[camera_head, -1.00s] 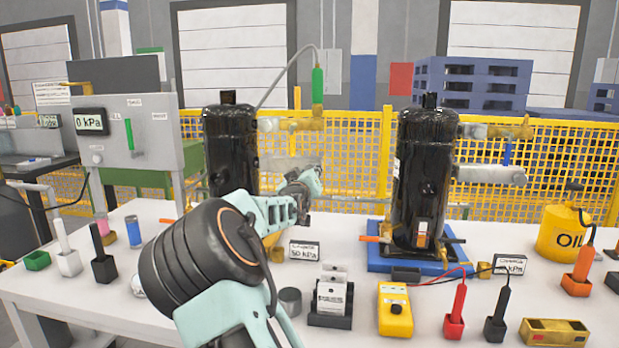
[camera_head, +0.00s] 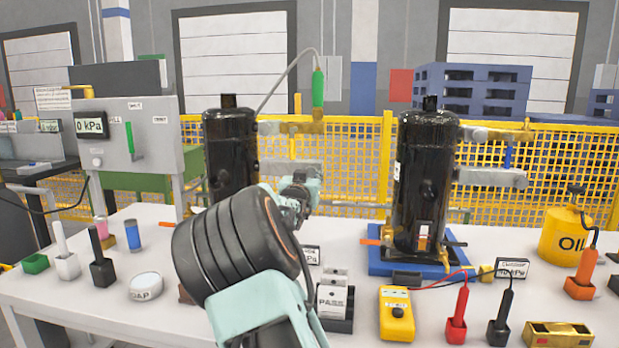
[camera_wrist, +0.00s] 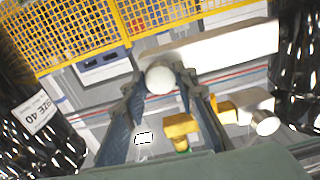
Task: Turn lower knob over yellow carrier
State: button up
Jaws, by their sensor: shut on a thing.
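The left black compressor (camera_head: 230,155) stands behind my arm in the head view; its base and any yellow carrier under it are hidden. A grey lower valve body (camera_head: 290,165) sticks out to its right, and a brass upper valve (camera_head: 312,127) sits above. My gripper (camera_wrist: 160,84) is at the lower valve. In the wrist view its fingers lie on either side of a pale round knob (camera_wrist: 162,79), shut on it. The valve's long pale body (camera_wrist: 225,48) extends right from there. In the head view my arm hides the knob.
Another black compressor (camera_head: 425,180) stands on a blue carrier (camera_head: 380,262) to the right. A yellow meter (camera_head: 396,315), probe holders and an oil can (camera_head: 563,235) occupy the table front and right. A yellow mesh fence (camera_head: 350,160) runs behind. A green-ended hose (camera_head: 318,85) rises nearby.

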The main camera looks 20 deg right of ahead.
dwell(0.3)
jog(key=o, duration=1.2)
jog(key=shift+c, duration=0.2)
jog(key=shift+s+a, duration=0.1)
jog(key=v, duration=1.1)
jog(key=shift+s+a, duration=0.15)
jog(key=shift+s, duration=0.25)
